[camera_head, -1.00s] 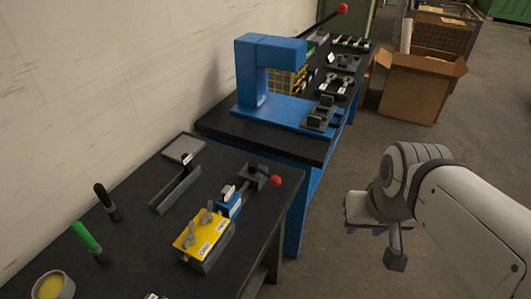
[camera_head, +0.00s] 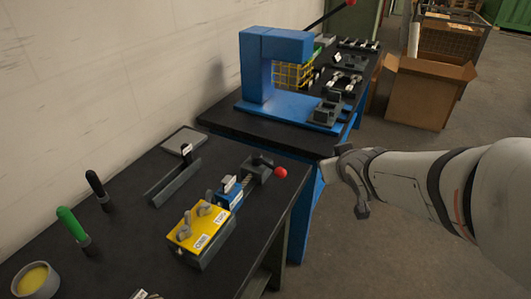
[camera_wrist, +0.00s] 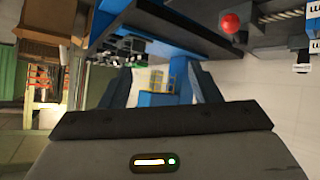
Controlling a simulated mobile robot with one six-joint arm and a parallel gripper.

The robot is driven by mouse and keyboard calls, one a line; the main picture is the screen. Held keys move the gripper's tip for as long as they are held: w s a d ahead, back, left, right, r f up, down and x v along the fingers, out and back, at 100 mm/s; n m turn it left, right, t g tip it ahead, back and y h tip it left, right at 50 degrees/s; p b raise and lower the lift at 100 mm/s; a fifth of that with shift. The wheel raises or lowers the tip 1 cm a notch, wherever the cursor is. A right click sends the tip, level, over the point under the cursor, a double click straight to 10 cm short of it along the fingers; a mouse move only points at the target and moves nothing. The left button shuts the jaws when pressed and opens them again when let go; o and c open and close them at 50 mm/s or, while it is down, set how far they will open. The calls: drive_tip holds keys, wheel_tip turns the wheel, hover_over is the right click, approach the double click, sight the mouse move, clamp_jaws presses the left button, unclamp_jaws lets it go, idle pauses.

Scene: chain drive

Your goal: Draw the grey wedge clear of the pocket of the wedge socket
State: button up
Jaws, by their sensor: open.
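My gripper (camera_head: 347,185) hangs in the air to the right of the near bench, by the corner of the blue-legged bench. In the wrist view its two dark fingers (camera_wrist: 162,88) stand apart with nothing between them. I cannot pick out the grey wedge or the wedge socket for certain. Small dark grey blocks (camera_head: 327,110) stand on the base of the blue press, and more dark metal parts (camera_head: 345,82) lie behind them. They are too small to tell apart, and my gripper touches none of them.
The blue press (camera_head: 257,68) stands on the far bench. The near bench (camera_head: 130,245) bears a yellow-topped block (camera_head: 192,235), a dark clamp with a red knob (camera_head: 280,173), green-handled (camera_head: 68,222) and black-handled tools, and a cup (camera_head: 35,280). A cardboard box (camera_head: 415,98) stands on the floor beyond.

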drive_tip(key=w+a+f+n+t+y+b, duration=0.1)
drive_tip(key=w+a+f+n+y+b, duration=0.3)
drive_tip(key=a, duration=0.3)
drive_tip(key=n+g+y+b, duration=0.5)
drive_tip(key=y, duration=0.6)
approach(230, 183)
drive_tip(key=x, duration=1.1)
drive_tip(key=shift+f+p, duration=0.1)
drive_tip(key=shift+p, duration=0.2)
clamp_jaws()
